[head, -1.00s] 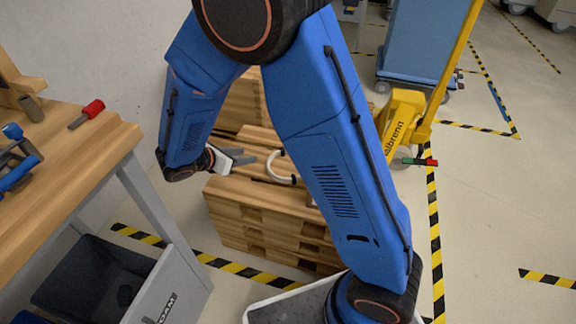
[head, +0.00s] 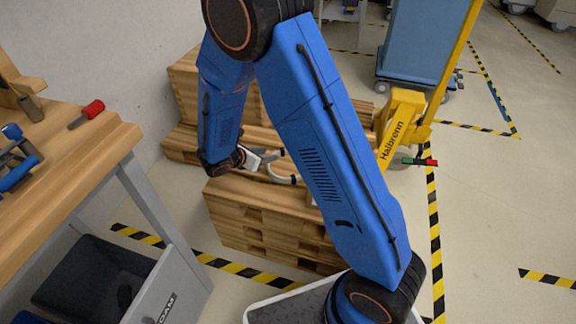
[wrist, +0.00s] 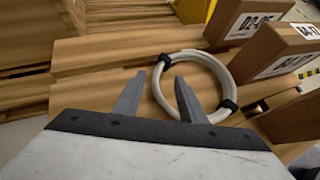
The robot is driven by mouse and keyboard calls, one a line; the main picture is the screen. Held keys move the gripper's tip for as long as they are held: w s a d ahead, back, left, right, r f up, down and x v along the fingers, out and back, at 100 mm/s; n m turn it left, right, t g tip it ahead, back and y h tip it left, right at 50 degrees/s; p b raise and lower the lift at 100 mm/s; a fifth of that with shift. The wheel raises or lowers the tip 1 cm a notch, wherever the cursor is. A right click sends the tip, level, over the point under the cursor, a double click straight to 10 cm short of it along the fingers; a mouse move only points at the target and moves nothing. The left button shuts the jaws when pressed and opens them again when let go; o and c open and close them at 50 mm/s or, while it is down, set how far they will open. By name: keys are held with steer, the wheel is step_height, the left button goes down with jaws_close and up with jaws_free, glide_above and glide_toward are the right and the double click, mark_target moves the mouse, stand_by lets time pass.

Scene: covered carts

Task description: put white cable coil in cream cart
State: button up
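The white cable coil (wrist: 226,76) lies on top of the wooden pallet stack (head: 250,198), with black ties around it. In the head view the coil (head: 279,178) is partly hidden behind my arm. My gripper (wrist: 158,88) is open, its two grey fingers apart. In the wrist view the right finger overlaps the near-left part of the ring and the left finger is outside it. I cannot tell whether they touch. In the head view my gripper (head: 270,157) is just beside the coil. I cannot make out a cream cart for certain.
Cardboard boxes (wrist: 248,22) stand close behind and right of the coil. A yellow pallet jack (head: 398,130) and a blue cart (head: 425,45) stand beyond. A wooden workbench (head: 75,150) with tools is at left, a grey bin (head: 95,280) below. Open floor lies at right.

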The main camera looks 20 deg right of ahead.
steer(key=shift+x, duration=1.8)
steer(key=shift+a+f, duration=0.1)
steer(key=shift+a, duration=0.05)
jaws_close()
